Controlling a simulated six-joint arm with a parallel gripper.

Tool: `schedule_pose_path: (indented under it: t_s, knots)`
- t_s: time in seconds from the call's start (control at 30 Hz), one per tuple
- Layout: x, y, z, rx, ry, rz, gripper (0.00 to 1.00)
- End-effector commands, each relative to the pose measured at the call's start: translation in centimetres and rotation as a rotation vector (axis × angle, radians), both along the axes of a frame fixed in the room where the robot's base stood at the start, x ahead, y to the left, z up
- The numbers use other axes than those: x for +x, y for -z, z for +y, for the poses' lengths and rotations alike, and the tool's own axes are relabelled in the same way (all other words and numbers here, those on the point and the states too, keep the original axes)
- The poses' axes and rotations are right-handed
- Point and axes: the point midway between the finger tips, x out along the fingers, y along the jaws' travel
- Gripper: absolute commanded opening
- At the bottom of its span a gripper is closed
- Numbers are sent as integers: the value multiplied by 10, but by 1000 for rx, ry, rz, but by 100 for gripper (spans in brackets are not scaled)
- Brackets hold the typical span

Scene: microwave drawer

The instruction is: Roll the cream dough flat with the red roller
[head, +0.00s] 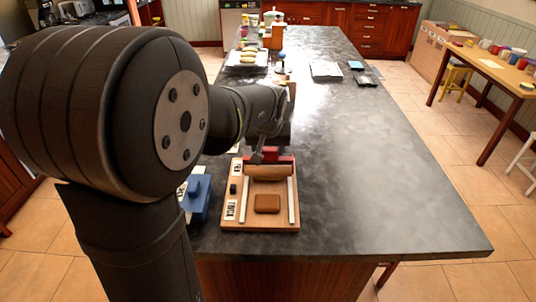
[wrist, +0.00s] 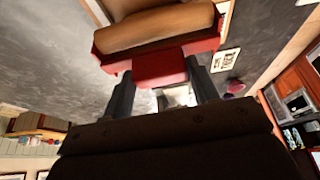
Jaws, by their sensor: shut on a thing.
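The red roller (head: 265,161) is a red holder with a tan wooden cylinder (head: 268,172) at its front. It is at the far end of a wooden board (head: 245,221). My gripper (wrist: 160,88) is shut on the red block of the roller (wrist: 158,68), one finger on each side; the cylinder shows at the top of the wrist view. A brown rounded block (head: 267,203) lies on the board in front of the cylinder, apart from it. No clearly cream-coloured dough shows. In the head view my arm hides most of the gripper.
Two white rails (head: 292,200) run along the board, beside the brown block. A blue object (head: 197,197) stands left of the board. The dark countertop (head: 390,190) is clear to the right. Trays and bottles stand at the far end.

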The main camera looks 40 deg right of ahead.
Motion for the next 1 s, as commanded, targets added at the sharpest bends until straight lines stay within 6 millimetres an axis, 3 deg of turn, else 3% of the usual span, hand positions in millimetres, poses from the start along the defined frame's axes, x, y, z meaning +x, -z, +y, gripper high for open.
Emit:
schedule_pose_path:
  t_s: [0.53,1.0]
  knots:
    - [14,-39,-14,-3,0,-3,32]
    - [19,-41,-12,0,-1,-1,32]
